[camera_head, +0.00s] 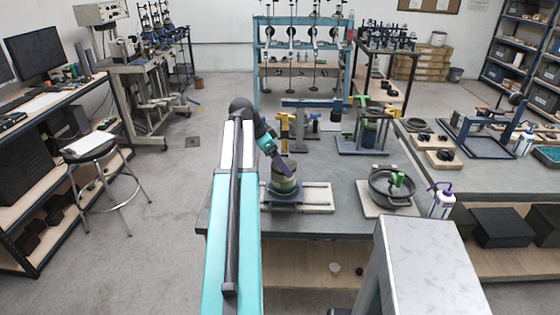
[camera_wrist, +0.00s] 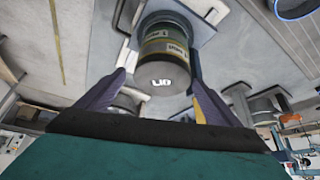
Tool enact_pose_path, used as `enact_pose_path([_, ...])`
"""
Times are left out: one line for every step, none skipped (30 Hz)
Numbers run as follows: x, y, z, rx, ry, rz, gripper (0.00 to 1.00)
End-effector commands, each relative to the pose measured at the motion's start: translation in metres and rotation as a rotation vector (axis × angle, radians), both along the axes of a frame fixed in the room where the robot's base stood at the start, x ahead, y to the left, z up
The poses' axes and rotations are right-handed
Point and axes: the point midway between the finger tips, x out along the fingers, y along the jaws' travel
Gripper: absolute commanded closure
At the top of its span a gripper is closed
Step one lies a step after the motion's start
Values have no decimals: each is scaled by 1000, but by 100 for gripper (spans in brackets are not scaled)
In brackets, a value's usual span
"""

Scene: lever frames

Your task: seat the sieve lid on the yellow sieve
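A short cylindrical stack (camera_head: 284,180) stands on a dark base on the workbench, with an olive-yellow sieve band (camera_head: 284,187) below a dark grey top. In the wrist view, the grey sieve lid (camera_wrist: 160,76), with white lettering on its face, is at the near end of the stack. The yellow-labelled sieve (camera_wrist: 165,47) is just beyond it. The lid looks in line with the stack; I cannot tell whether it is fully seated. My gripper (camera_wrist: 159,75) has its two purple fingers apart, one on each side of the lid. A small gap shows at the left finger.
A black pan (camera_head: 392,190) with a green-handled item stands on a board to the right, near a white wash bottle (camera_head: 442,202). A green-topped device (camera_head: 370,128) and yellow clamp parts (camera_head: 283,128) stand behind. Bare bench (camera_head: 335,170) lies between the stack and pan.

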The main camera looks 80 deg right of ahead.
Motion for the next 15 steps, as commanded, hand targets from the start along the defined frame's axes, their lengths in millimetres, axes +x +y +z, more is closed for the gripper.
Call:
enact_pose_path([1,-3,1,-8,-2,4,9])
enact_pose_path([1,-3,1,-8,-2,4,9])
enact_pose_path([2,-3,1,-9,-3,5,9])
enact_pose_path([2,-3,1,-9,-3,5,9])
enact_pose_path([2,-3,1,-9,-2,5,9])
enact_pose_path([2,-3,1,-10,-2,5,9])
enact_pose_path([2,-3,1,-10,-2,5,9])
enact_pose_path([2,-3,1,-9,-3,5,9])
enact_pose_path([2,-4,1,-10,-3,7,9])
enact_pose_path([2,-4,1,-10,-3,7,9])
enact_pose_path([2,-4,2,-10,-2,7,9])
enact_pose_path([3,-4,2,-11,-3,6,9])
enact_pose_path([3,-4,3,-11,-3,6,9])
enact_pose_path([3,-4,3,-11,-3,6,9])
enact_pose_path([4,-3,5,-12,-3,7,9])
